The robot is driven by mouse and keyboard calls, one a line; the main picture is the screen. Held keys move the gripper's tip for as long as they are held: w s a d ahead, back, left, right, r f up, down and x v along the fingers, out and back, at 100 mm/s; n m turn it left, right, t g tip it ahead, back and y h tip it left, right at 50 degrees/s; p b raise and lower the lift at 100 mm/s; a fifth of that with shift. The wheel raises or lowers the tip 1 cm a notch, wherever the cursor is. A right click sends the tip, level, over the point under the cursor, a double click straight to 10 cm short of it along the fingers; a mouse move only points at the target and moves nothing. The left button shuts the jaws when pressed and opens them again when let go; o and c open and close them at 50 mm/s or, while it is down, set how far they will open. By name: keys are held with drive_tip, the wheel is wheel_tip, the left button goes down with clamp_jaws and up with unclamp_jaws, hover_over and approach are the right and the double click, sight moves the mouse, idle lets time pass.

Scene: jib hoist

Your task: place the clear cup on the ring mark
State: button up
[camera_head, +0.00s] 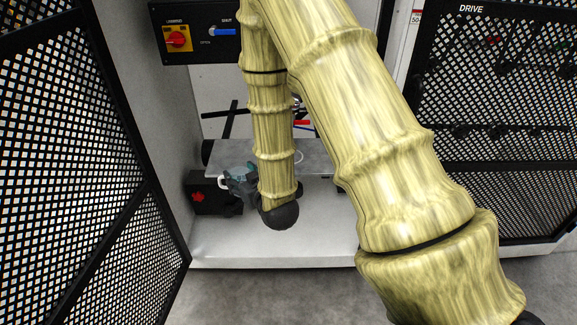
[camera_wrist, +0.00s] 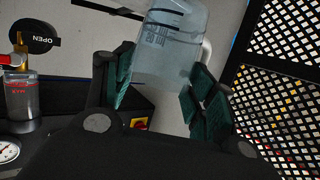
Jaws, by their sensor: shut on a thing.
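The clear cup (camera_wrist: 170,45) is between the green finger pads of my gripper (camera_wrist: 160,88) in the wrist view. It is bluish and see-through, with dark printing on its side, and appears tilted in that picture. In the head view my gripper (camera_head: 240,182) holds the cup (camera_head: 238,172) at the left end of a grey shelf (camera_head: 315,160); whether the cup touches the shelf I cannot tell. A white curved line (camera_head: 300,156) on the shelf, just right of my forearm, looks like part of the ring mark; my arm hides the rest.
A black box with a red mark (camera_head: 200,196) stands left of my gripper. A control panel (camera_head: 195,40) is above. Mesh panels stand at left (camera_head: 70,150) and right (camera_head: 500,110). The wrist view shows an OPEN handle (camera_wrist: 38,36), a clear cylinder (camera_wrist: 21,98) and a gauge (camera_wrist: 8,152).

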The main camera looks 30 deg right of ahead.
drive_tip(key=w+d+f+b, duration=0.1)
drive_tip(key=w+d+b, duration=0.1)
drive_tip(key=d+b, duration=1.05)
drive_tip(key=shift+w+d+f+b, duration=0.1)
drive_tip(key=shift+w+d+f, duration=0.75)
drive_tip(key=shift+w+d, duration=1.25)
drive_tip(key=shift+w+d+f+b, duration=0.15)
drive_tip(key=shift+w+d+f, duration=0.7)
drive_tip(key=shift+w+d, duration=1.15)
drive_tip(key=shift+w+d+f+b, duration=0.1)
drive_tip(key=shift+w+d+f, duration=1.05)
drive_tip(key=shift+d, duration=1.6)
drive_tip(key=shift+w+r, duration=0.25)
drive_tip(key=shift+f, duration=0.15)
drive_tip(key=o, duration=1)
